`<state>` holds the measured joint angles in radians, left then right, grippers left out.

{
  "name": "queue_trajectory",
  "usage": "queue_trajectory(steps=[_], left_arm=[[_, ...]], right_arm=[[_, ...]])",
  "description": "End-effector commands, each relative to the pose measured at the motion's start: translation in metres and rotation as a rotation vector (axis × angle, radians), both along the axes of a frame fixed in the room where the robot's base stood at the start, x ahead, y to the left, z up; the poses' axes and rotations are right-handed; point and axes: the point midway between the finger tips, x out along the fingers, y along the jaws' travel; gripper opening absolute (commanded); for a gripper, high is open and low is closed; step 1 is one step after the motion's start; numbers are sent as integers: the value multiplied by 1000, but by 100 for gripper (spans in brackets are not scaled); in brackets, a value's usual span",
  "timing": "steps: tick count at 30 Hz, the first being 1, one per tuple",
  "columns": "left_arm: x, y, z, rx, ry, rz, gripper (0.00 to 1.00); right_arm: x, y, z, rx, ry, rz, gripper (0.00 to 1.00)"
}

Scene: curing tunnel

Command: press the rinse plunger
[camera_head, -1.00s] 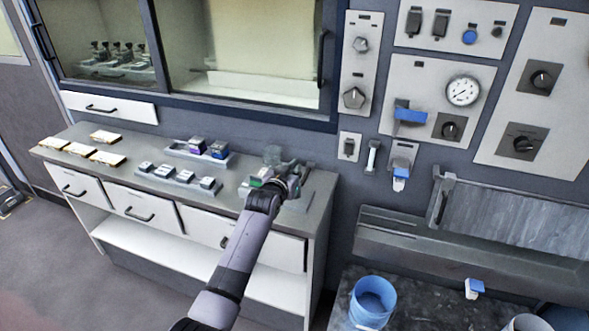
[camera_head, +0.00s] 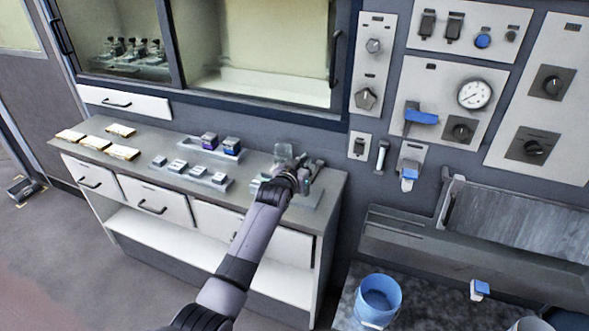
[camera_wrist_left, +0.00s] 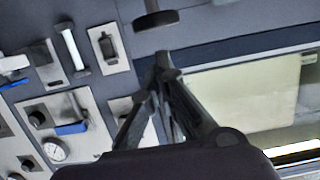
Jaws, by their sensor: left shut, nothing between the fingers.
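My left gripper (camera_head: 304,178) is over the right end of the grey counter (camera_head: 130,143), beside a small fixture with a clear rounded part (camera_head: 283,152). My wrist and hand hide much of this fixture. In the left wrist view, the fingers of the left gripper (camera_wrist_left: 161,62) are shut and empty. A dark round disc on a short stem (camera_wrist_left: 155,19) shows just past the fingertips, apart from them in the picture. It may be the rinse plunger; I cannot tell for sure. My right gripper is not in view.
Trays with small blocks (camera_head: 190,174) and yellowish pads (camera_head: 95,143) lie left on the counter. A glass-fronted cabinet (camera_head: 262,97) and control panels (camera_head: 455,98) are behind. A trough (camera_head: 470,255) and a blue bucket (camera_head: 379,294) stand at right.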

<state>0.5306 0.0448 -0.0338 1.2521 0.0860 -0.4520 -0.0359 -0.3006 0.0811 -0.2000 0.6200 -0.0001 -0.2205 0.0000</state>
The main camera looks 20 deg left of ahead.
Motion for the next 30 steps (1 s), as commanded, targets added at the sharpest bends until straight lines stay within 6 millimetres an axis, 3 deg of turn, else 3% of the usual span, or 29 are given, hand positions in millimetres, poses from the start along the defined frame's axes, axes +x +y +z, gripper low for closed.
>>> queue_trajectory(steps=[15, 21, 30], left_arm=[[-81, 3, 17, 1, -5, 1, 0], [-94, 3, 22, 0, -5, 0, 0], [-96, 3, 23, 0, -4, 0, 0]], right_arm=[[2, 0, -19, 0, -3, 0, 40], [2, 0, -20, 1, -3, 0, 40], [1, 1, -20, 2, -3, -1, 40]])
